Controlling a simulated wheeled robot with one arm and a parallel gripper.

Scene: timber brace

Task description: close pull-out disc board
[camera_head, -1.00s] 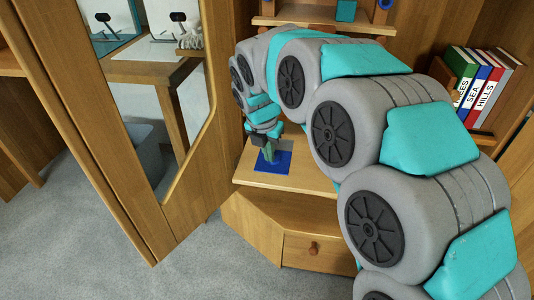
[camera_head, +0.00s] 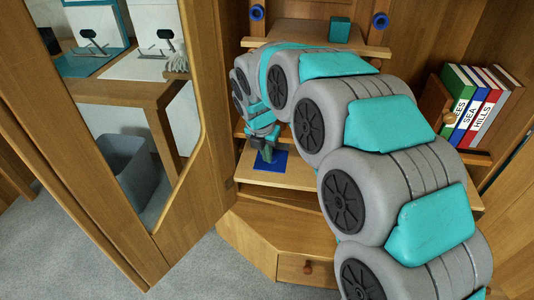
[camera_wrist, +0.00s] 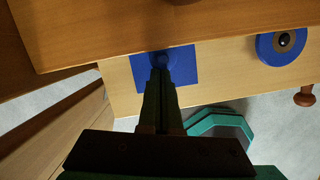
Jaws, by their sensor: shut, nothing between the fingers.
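The pull-out board (camera_head: 300,177) is a pale wooden slab above the drawer, partly out of the cabinet. It carries a blue square (camera_head: 281,156), which also shows in the wrist view (camera_wrist: 189,72). A blue knob (camera_wrist: 165,61) stands on the square there. My gripper (camera_head: 267,155) is shut and empty, pointing down over the square. In the wrist view its fingers (camera_wrist: 161,82) reach the near side of the knob; I cannot tell whether they touch. A blue disc (camera_wrist: 265,47) with a dark centre lies further right on the board (camera_wrist: 222,70). My arm hides the board's right part in the head view.
A wooden shelf (camera_wrist: 110,30) overhangs the board's inner part. Below is a drawer with a round knob (camera_head: 307,267). A tall wooden door frame (camera_head: 210,150) stands close on the left. Books (camera_head: 480,105) stand on the right shelf. Grey floor (camera_head: 215,270) lies in front.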

